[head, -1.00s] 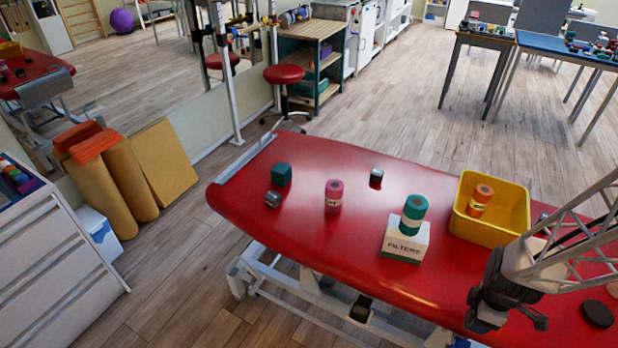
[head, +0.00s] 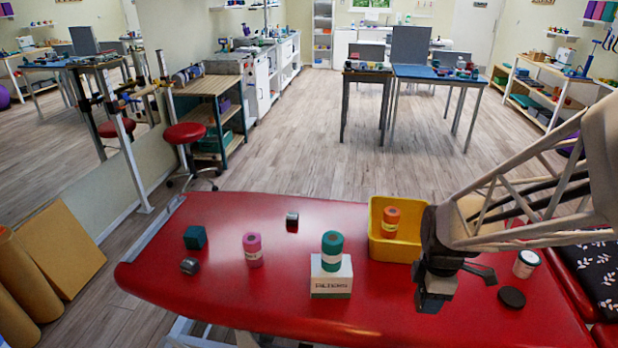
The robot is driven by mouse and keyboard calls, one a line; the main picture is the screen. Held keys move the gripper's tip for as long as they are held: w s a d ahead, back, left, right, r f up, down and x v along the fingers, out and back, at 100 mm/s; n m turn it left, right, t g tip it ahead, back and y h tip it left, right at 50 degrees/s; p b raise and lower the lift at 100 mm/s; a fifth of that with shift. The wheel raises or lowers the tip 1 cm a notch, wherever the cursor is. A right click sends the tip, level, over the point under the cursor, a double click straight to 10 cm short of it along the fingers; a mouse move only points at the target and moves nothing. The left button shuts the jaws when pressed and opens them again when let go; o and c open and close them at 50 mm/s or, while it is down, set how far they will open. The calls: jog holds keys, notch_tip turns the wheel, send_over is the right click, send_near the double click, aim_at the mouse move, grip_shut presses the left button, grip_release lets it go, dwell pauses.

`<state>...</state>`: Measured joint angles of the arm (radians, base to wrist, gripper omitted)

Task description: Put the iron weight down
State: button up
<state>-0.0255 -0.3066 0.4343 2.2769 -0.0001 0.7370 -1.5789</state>
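My gripper (head: 440,290) hangs over the right half of the red treatment table (head: 370,310), just in front of the yellow bin. It is dark, with a blocky dark shape at its lower end. I cannot tell whether that shape is a finger or a held iron weight. A small grey metallic piece (head: 189,266) lies at the table's left, by a dark green cube (head: 195,237). A small dark metallic block (head: 292,221) sits toward the far edge. I cannot tell whether either is the iron weight. A flat black disc (head: 511,298) lies right of my gripper.
A pink roll (head: 252,250) stands left of centre. A green roll (head: 332,251) stands on a white filters box (head: 331,278). The yellow bin (head: 398,246) holds an orange roll (head: 390,221). A white-and-dark jar (head: 526,264) stands at right. The table's front left is clear.

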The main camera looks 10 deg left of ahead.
notch_tip(320, 180, up, 2)
jog(key=shift+r, duration=0.15)
jog(key=shift+w+a+r, duration=0.1)
jog(key=shift+w+a, duration=0.65)
jog(key=shift+w, duration=0.1)
jog(key=w+a+r+n, duration=0.1)
jog(key=w+a+n, duration=0.1)
jog(key=w+a, duration=0.65)
jog(key=w+a+n, duration=0.2)
jog(key=w+a, duration=0.1)
jog(key=a, duration=1.1)
jog(key=w+a+r+n, duration=0.15)
jog(key=w+a, duration=0.35)
jog(key=a, duration=0.6)
jog(key=s+a+f+n, duration=0.1)
jog(key=a+n, duration=0.1)
jog(key=a, duration=1.1)
jog(key=s+a+f+n, duration=0.1)
jog(key=a+f, duration=0.1)
jog(key=a, duration=1.1)
notch_tip(320, 180, down, 11)
jog(key=shift+w, duration=0.2)
jog(key=shift+w+a, duration=0.1)
jog(key=shift+a, duration=0.1)
